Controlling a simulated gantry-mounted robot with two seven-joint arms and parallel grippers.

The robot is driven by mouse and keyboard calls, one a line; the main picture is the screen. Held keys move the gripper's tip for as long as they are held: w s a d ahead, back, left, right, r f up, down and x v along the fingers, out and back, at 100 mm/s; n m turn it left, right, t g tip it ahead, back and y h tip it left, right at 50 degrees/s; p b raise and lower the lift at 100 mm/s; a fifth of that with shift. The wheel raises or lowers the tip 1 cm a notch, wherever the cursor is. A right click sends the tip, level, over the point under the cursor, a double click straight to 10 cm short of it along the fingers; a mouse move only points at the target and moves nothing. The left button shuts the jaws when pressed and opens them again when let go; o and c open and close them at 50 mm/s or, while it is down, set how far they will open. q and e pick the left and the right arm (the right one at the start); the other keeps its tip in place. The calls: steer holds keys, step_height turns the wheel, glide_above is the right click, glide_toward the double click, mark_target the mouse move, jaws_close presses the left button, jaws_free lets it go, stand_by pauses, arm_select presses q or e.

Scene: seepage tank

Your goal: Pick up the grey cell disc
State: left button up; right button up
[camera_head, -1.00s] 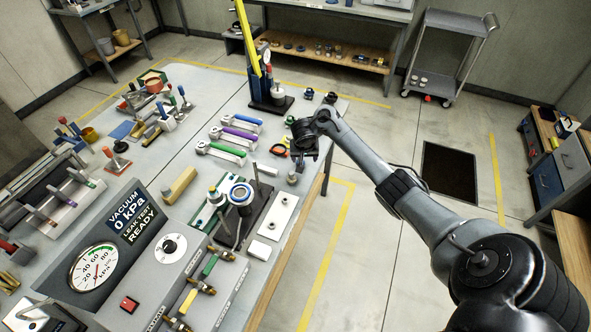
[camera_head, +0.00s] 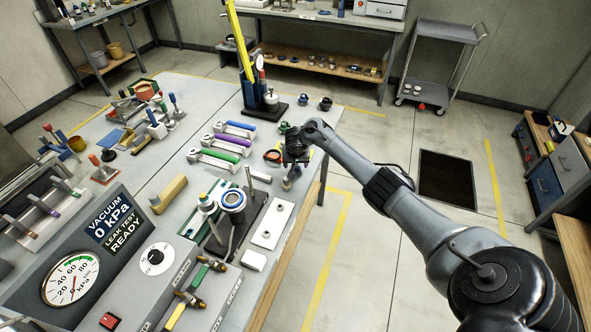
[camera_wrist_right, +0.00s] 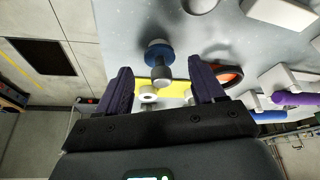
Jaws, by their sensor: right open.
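A small grey piece with a blue ring (camera_head: 288,184) stands near the table's right edge in the head view. In the right wrist view a grey-topped piece with a blue ring (camera_wrist_right: 158,62) shows just beyond and between the fingertips. I cannot tell for sure that this is the grey cell disc. My right gripper (camera_head: 294,162) is open and empty, pointing down above the table edge; it also shows in the right wrist view (camera_wrist_right: 162,80). It appears close to the piece but not around it. My left gripper is not in view.
An orange-and-black ring (camera_head: 273,157) lies left of the gripper. Handled tools (camera_head: 230,145) lie further left. A fixture with a blue-ringed cup (camera_head: 232,199) and a white plate (camera_head: 273,224) stand nearer. A press with a yellow lever (camera_head: 240,45) stands behind.

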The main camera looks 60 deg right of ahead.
steer(key=shift+x, duration=0.85)
steer(key=c, duration=1.1)
steer(key=shift+r, duration=0.15)
steer(key=shift+c, duration=0.2)
